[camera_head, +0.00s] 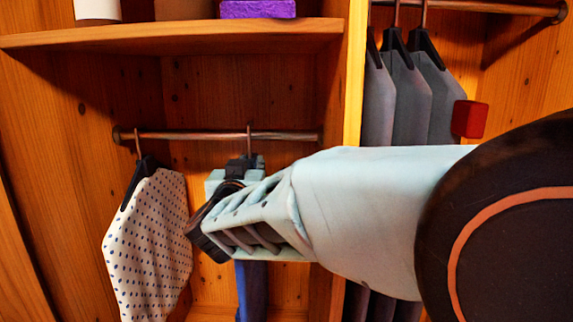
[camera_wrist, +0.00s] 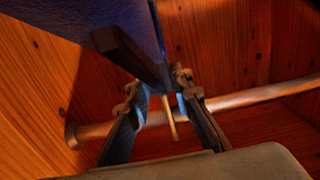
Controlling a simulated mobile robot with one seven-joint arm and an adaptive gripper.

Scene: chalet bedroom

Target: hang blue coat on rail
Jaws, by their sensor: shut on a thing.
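The blue coat (camera_head: 251,290) hangs below my gripper (camera_head: 238,172) in the head view, mostly hidden behind my arm. In the wrist view the dark blue coat (camera_wrist: 50,60) fills the upper left, with its black hanger (camera_wrist: 125,48) running down between my fingers. My gripper (camera_wrist: 163,88) is shut on the hanger near the base of its hook. The metal hook (camera_wrist: 170,118) crosses the rail (camera_wrist: 240,98) in the wrist view. In the head view the hook's top (camera_head: 249,131) overlaps the rail (camera_head: 290,137); whether the rail bears it I cannot tell.
A white dotted garment (camera_head: 148,240) hangs at the rail's left end. A shelf (camera_head: 180,38) with a purple box (camera_head: 257,9) is above. Right of the divider (camera_head: 353,75), several grey garments (camera_head: 405,100) hang on another rail, beside a red block (camera_head: 470,119).

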